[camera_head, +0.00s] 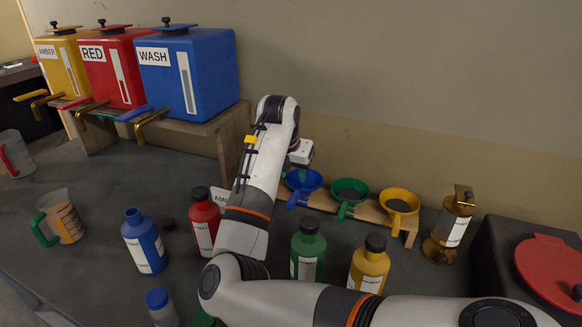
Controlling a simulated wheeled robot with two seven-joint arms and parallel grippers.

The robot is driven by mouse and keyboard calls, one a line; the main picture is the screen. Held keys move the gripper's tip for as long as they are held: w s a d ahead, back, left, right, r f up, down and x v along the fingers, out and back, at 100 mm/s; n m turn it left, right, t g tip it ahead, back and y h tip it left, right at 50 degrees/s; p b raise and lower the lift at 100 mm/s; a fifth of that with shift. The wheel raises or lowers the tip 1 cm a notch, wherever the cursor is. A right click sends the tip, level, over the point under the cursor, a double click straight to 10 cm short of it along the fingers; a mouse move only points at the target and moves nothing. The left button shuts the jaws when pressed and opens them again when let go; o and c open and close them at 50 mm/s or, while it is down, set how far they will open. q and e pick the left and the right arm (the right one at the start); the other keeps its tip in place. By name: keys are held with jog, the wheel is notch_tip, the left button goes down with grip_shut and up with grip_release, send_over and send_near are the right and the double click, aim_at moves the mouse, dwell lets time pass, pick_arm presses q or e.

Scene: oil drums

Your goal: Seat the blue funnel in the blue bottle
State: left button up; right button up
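The blue funnel (304,181) sits at the left end of the wooden funnel rack (330,204), partly hidden by my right arm. My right gripper (298,165) is at the back left edge of the blue funnel. Its fingers are mostly hidden behind the arm and funnel, so I cannot tell whether they are open or touching the rim. The blue bottle (144,241) stands upright and uncapped on the dark bench to the left, with no funnel in its neck. My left gripper is not in view.
A green funnel (350,192) and a yellow funnel (399,202) share the rack. A red bottle (204,221), green bottle (308,249) and yellow bottle (369,265) stand around my arm. A measuring jug (65,220) stands left.

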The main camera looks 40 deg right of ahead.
aim_at(298, 190)
jog(key=p+x, duration=0.2)
jog(key=x, duration=0.7)
jog(key=shift+f, duration=0.3)
jog(key=shift+d+f, duration=0.2)
jog(key=shift+f, duration=0.4)
jog(key=shift+c, duration=0.6)
grip_shut()
jog(key=shift+r+p, duration=0.4)
jog(key=shift+r, duration=0.45)
jog(key=shift+r, duration=0.1)
